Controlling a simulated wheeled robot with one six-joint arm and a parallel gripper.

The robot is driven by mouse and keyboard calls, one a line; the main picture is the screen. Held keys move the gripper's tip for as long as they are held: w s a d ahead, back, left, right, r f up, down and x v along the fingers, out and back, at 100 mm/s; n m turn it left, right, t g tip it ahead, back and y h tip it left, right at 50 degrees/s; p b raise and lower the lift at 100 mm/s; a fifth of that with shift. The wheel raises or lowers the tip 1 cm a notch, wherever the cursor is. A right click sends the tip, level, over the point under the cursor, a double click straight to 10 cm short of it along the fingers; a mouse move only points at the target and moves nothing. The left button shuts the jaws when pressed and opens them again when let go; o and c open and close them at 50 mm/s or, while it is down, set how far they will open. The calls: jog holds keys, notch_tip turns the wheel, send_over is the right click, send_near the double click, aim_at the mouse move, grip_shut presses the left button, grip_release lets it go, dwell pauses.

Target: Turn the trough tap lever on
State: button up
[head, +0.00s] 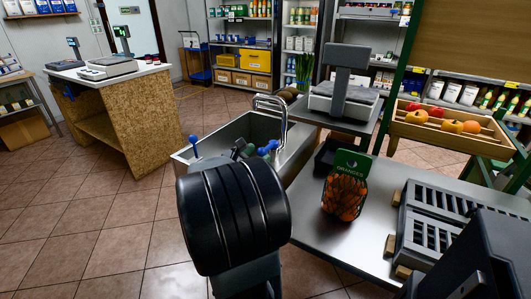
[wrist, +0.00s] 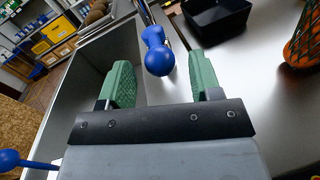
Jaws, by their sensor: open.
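The steel trough (head: 215,143) stands ahead, with an arched chrome tap (head: 284,118) at its right side. A blue-knobbed lever (head: 268,147) shows near the tap, just right of my gripper (head: 243,149). In the wrist view this blue lever (wrist: 157,58) appears between the green fingertips of my gripper (wrist: 160,70), with space on both sides. I cannot tell whether the knob is at their depth. My gripper is open and empty. A second blue-knobbed lever (head: 193,141) rises at the trough's left side; it also shows in the wrist view (wrist: 10,158). My arm hides the trough's front.
A steel counter (head: 310,232) at right holds a net of oranges (head: 345,187) and a slatted grey crate (head: 430,238). A black tray (wrist: 216,18) lies beside the trough. A scale (head: 342,98) stands behind. Tiled floor at left is clear.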

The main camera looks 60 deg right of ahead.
aim_at(266, 149)
jog(key=shift+x, duration=2.15)
grip_shut()
